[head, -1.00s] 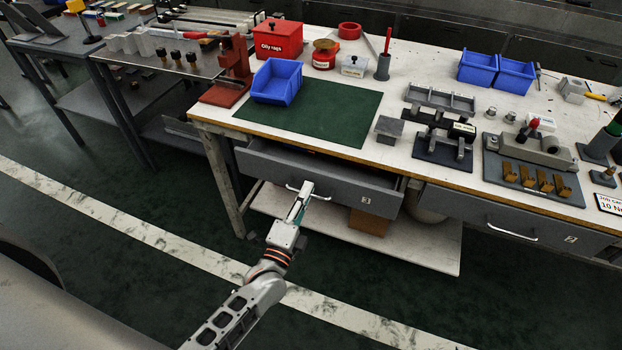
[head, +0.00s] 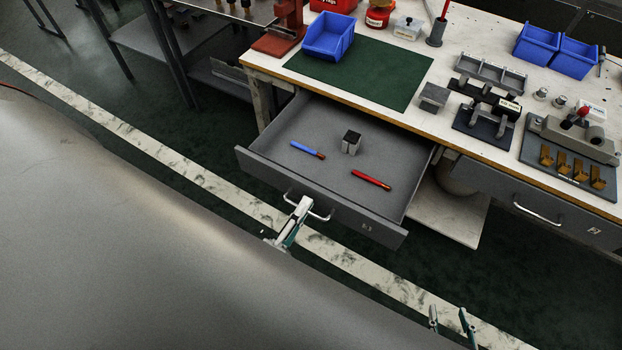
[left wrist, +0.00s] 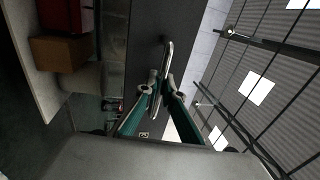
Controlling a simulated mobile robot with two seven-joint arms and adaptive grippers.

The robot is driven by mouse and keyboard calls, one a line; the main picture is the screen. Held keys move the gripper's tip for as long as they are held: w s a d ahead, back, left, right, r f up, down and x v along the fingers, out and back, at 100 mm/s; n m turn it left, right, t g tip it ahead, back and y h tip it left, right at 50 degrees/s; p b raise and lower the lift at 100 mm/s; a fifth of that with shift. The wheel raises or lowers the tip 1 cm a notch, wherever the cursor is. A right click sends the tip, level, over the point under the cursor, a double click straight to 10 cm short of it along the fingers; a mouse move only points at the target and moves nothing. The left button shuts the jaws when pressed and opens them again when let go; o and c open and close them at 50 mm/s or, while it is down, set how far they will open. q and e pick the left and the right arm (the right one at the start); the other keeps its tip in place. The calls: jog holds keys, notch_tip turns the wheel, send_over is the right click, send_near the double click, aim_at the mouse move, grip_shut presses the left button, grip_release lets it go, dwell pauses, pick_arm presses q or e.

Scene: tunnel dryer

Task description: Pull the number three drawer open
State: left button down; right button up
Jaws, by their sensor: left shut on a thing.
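The grey drawer marked 3 (head: 270,177) is pulled well out from under the bench, showing its floor and contents. Its bar handle (head: 323,217) is on the front panel. My left gripper (head: 303,204) is shut on this handle. In the left wrist view the fingers of my left gripper (left wrist: 157,90) close around the handle (left wrist: 167,62). My right gripper (head: 451,318) shows at the bottom edge of the head view, fingers apart and empty, away from the drawer.
Inside the drawer lie a blue stick (head: 307,149), a red stick (head: 371,180) and a small dark-topped block (head: 351,143). A closed drawer (head: 560,222) is to the right. The bench top (head: 450,75) holds a green mat (head: 370,75), blue bins and fixtures. Floor before the bench is clear.

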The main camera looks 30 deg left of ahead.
pick_arm(q)
jog(key=shift+s, duration=0.4)
pick_arm(e)
jog(key=shift+w, duration=0.1)
jog(key=shift+w+d+r, duration=0.15)
jog(key=shift+w, duration=0.05)
pick_arm(q)
jog(key=c, duration=2.5)
grip_release()
jog(key=shift+s, duration=0.1)
jog(key=s, duration=0.4)
jog(key=s+f, duration=0.1)
jog(key=s, duration=0.2)
jog(key=s+f, duration=0.1)
jog(key=s, duration=0.3)
jog(key=shift+s+a+f, duration=0.1)
jog(key=shift+s+a, duration=0.1)
jog(key=shift+s, duration=0.1)
